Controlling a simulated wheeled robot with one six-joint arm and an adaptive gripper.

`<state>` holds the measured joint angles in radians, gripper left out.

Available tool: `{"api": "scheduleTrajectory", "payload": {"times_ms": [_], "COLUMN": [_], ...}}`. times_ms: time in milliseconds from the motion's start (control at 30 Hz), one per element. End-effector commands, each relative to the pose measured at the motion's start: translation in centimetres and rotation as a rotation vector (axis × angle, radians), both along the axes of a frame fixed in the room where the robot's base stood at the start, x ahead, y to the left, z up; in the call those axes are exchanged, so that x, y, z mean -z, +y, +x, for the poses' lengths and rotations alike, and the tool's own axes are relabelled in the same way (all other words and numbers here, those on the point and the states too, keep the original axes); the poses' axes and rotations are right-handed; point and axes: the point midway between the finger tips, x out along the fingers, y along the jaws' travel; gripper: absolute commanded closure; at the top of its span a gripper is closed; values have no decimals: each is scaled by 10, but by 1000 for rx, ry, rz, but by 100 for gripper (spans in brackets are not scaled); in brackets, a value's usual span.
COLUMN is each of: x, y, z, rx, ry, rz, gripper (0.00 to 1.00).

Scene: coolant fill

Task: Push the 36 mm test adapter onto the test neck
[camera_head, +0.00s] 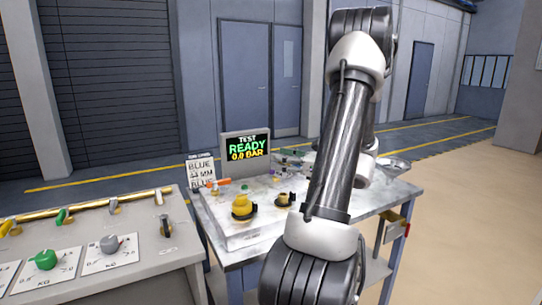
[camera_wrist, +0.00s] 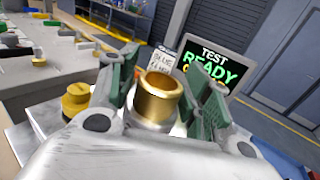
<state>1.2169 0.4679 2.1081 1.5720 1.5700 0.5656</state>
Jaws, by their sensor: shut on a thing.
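In the wrist view a brass, open-topped ring (camera_wrist: 158,98) sits between the green-padded fingers of my gripper (camera_wrist: 160,84). The gripper is shut on it; I take it to be the 36 mm test adapter, though no size mark shows. In the head view my arm hides the gripper and the ring.
A test display (camera_head: 246,147) reads "TEST READY 0.0 BAR" at the back of the pale bench (camera_head: 251,238). A yellow cap-like part (camera_head: 242,207) and a smaller yellow-black part (camera_head: 285,199) stand there. A card (camera_head: 201,171) is beside the display. A grey panel (camera_head: 140,253) with knobs stands left.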

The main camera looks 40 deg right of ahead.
Motion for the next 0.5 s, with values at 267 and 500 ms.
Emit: {"api": "scheduleTrajectory", "payload": {"times_ms": [267, 500], "x": [0, 5], "y": [0, 0], "z": [0, -1], "rx": [0, 9], "ry": [0, 2], "rz": [0, 0], "gripper": [78, 78]}}
